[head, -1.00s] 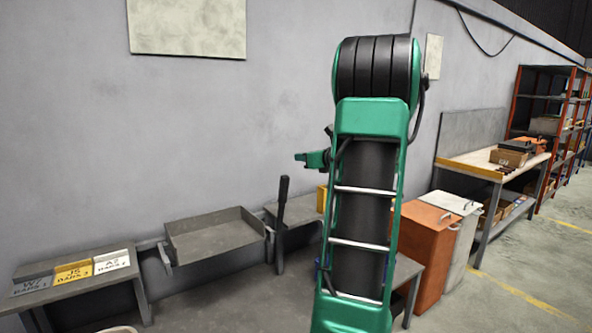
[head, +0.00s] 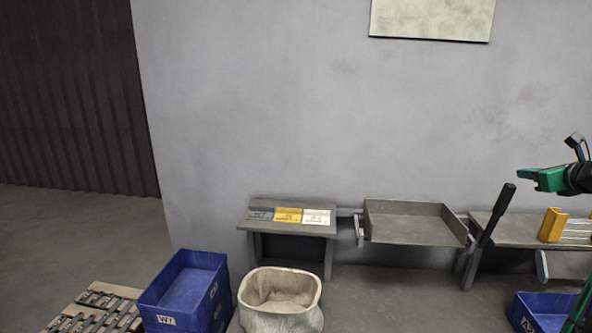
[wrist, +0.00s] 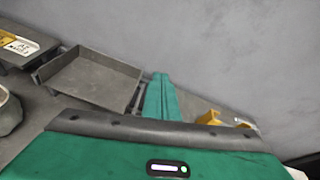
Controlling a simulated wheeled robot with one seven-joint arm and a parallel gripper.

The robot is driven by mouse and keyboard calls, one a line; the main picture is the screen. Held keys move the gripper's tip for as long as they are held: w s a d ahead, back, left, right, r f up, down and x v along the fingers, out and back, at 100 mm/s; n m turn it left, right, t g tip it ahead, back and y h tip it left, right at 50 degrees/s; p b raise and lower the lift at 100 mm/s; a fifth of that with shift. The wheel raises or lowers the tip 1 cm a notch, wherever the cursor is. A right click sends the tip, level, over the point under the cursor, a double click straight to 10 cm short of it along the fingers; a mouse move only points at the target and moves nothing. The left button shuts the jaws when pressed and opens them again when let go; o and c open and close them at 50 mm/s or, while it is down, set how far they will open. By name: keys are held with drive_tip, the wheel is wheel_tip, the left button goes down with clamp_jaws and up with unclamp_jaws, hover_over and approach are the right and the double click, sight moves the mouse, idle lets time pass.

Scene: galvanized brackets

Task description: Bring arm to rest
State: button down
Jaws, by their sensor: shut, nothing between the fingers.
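My gripper (head: 541,179) shows at the right edge of the head view, green, pointing left. It is shut and holds nothing. It is in the air in front of the grey wall, above the bench with the yellow bracket-like pieces. Most of my arm is outside the head view. In the wrist view my gripper's green fingers (wrist: 160,97) are together, with the grey tray behind and to the left of them.
A grey tray (head: 410,241) with a dark lever (head: 490,228) beside it stands along the wall. A bench (head: 285,227) carries labelled plates.

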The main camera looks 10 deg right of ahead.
drive_tip(key=s+a+f+n+g+y, duration=0.1)
drive_tip(key=s+a+f+n+g, duration=0.2)
drive_tip(key=a+f+n, duration=0.35)
drive_tip(key=s+a+f+n+g+y, duration=0.25)
drive_tip(key=a+n, duration=0.55)
drive_tip(key=a, duration=0.4)
drive_tip(key=s+a+f+n+g, duration=0.3)
drive_tip(key=s+a+n, duration=0.4)
drive_tip(key=s, duration=0.4)
drive_tip(key=s+a+f+n+g, duration=0.4)
drive_tip(key=s+a+n, duration=0.3)
drive_tip(key=s, duration=0.5)
drive_tip(key=shift+a+f+n+g+y, duration=0.25)
drive_tip(key=shift+a+n+g+y, duration=0.15)
drive_tip(key=shift+n+g, duration=0.25)
drive_tip(key=shift+w+f, duration=0.25)
drive_tip(key=shift+w, duration=0.35)
